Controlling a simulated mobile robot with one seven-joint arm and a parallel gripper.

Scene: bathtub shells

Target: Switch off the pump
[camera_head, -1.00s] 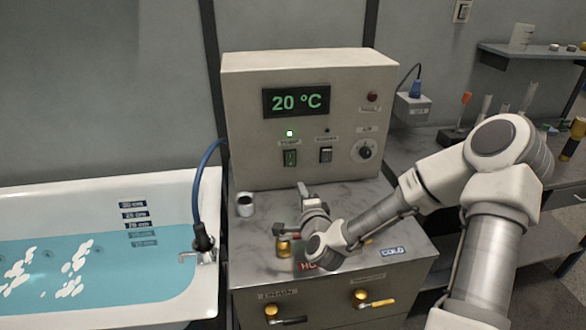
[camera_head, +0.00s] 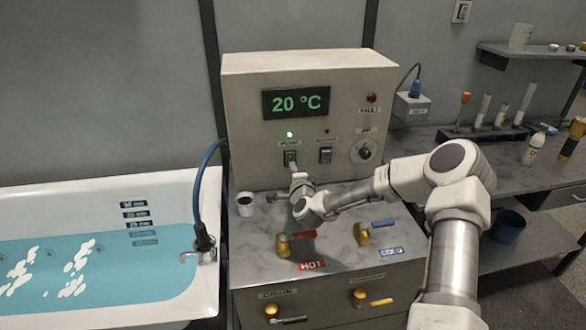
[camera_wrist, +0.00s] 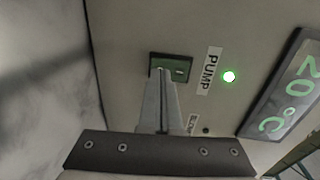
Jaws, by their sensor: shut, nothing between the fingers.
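The pump switch (camera_head: 290,158) is a small green rocker on the front of the control box (camera_head: 350,100), below a lit green lamp (camera_head: 290,134). In the wrist view the switch (camera_wrist: 181,68) lies beside the PUMP label (camera_wrist: 209,71), and its lamp (camera_wrist: 229,77) glows green. My gripper (camera_wrist: 160,73) is shut and empty. Its fingertips are at the switch and cover part of it; I cannot tell whether they press on it. In the head view my gripper (camera_head: 294,170) reaches up to the switch from below.
A second, dark switch (camera_head: 325,156) and a knob (camera_head: 364,151) sit to the right. The display (camera_head: 296,101) reads 20 °C. HOT (camera_head: 303,237) and COLD (camera_head: 384,224) valves stand on the counter below. A water-filled bathtub (camera_head: 100,300) is left.

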